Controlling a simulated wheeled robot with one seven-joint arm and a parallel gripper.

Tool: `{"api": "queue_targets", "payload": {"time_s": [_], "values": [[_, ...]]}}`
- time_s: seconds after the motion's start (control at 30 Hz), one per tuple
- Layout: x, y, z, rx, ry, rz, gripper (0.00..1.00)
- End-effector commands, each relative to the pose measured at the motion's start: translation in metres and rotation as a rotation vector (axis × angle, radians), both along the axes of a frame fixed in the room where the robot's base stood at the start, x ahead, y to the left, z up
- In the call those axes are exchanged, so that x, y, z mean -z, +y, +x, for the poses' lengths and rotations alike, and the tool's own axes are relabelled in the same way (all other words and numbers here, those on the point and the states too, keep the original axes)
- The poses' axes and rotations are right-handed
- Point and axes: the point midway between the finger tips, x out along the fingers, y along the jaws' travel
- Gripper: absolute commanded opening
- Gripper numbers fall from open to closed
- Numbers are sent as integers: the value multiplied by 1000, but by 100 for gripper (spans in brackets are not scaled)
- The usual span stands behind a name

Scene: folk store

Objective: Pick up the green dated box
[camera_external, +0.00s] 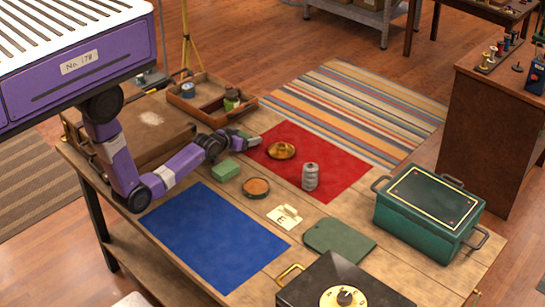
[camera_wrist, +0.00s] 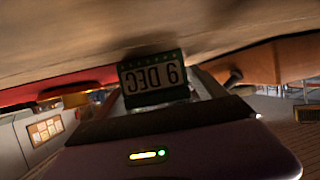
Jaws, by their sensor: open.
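The green dated box (camera_wrist: 153,76) shows in the wrist view as a small dark-green block with a pale face, its "9 DEC" lettering upside down. It lies straight ahead of my gripper (camera_external: 246,142), between the open fingers; I cannot tell whether they touch it. In the external view, a small patch of green (camera_external: 243,133) shows just behind the gripper, mostly hidden by it. The gripper is low over the wooden table, at the upper-left edge of the red cloth.
A wooden tray (camera_external: 205,115) stands behind the gripper. Another green block (camera_external: 225,170), a round orange-brown dish (camera_external: 256,188), a brass piece (camera_external: 281,150) and a grey spool (camera_external: 310,177) are nearby. A blue cloth (camera_external: 215,237) lies clear in front.

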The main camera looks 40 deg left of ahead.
Motion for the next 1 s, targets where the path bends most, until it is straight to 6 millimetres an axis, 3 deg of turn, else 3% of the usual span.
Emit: {"api": "queue_targets", "payload": {"time_s": [0.2, 0.23, 0.57, 1.0], "values": [[0, 0, 1, 0, 0, 0, 80], [0, 0, 1, 0, 0, 0, 76], [0, 0, 1, 0, 0, 1, 12], [-11, 0, 1, 0, -3, 0, 11]]}}
